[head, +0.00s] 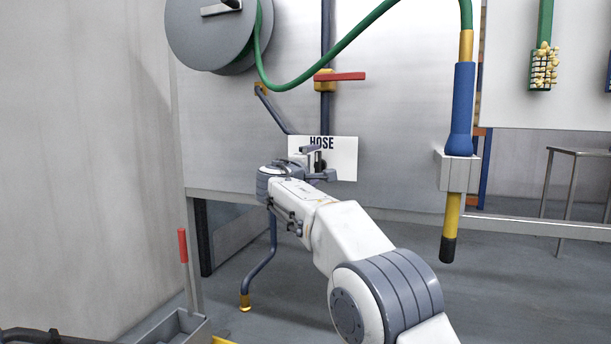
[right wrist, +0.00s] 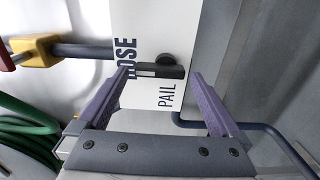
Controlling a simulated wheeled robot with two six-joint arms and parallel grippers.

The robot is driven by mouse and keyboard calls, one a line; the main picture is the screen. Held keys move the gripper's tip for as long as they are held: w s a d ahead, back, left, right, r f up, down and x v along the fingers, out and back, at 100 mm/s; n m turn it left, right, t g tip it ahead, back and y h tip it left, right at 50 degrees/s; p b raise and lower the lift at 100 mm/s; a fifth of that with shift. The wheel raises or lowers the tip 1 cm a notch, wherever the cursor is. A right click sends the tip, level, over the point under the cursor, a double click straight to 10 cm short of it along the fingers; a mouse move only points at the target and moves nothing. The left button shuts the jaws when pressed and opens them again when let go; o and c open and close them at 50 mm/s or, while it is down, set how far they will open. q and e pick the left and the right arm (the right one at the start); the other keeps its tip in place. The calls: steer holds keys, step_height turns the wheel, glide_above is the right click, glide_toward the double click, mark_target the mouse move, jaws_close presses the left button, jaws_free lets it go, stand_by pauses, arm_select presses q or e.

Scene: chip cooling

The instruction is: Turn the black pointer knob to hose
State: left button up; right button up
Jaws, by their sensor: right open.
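The black pointer knob (right wrist: 172,70) is on a white sign plate (right wrist: 150,25) in the right wrist view. Its bar lies across the picture, and the end with a pale stripe is toward the HOSE word (right wrist: 125,58). The PAIL word (right wrist: 168,96) is below the bar. My right gripper (right wrist: 160,77) is open, with its purple fingers on either side of the knob; I cannot tell whether they touch it. In the head view my right gripper (head: 311,162) is in front of the sign plate (head: 347,158) and mostly hides the knob. My left gripper is not in view.
A pipe with a red-handled valve (head: 340,77) is above the sign. A hose reel (head: 212,35) with green hose (head: 350,42) is at upper left. A blue nozzle (head: 461,105) hangs in a holder at right. A grey bin (head: 182,327) stands at lower left.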

arm_select(q)
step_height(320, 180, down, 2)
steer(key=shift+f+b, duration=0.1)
steer(key=shift+b, duration=0.6)
arm_select(e)
steer(key=v, duration=0.8)
steer(key=s+d+f+m+g+y+p, duration=0.1)
steer(key=s+d+f+m+g+y, duration=0.15)
steer(key=s+f+g, duration=0.95)
steer(key=s+d+f+m+g+y, duration=0.1)
steer(key=s+d+f+g, duration=0.1)
steer(key=s+f, duration=0.7)
steer(key=s+d+f+m+g+y+p, duration=0.15)
steer(key=s+f, duration=0.35)
steer(key=s, duration=0.8)
steer(key=s+d+f+m+g+y+b, duration=0.1)
steer(key=s+d+f+m+g+y, duration=0.1)
steer(key=s+f, duration=0.75)
arm_select(q)
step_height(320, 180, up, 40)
steer(key=p, duration=3.8)
arm_select(e)
step_height(320, 180, up, 40)
steer(key=s, duration=0.3)
steer(key=shift+r, duration=0.1)
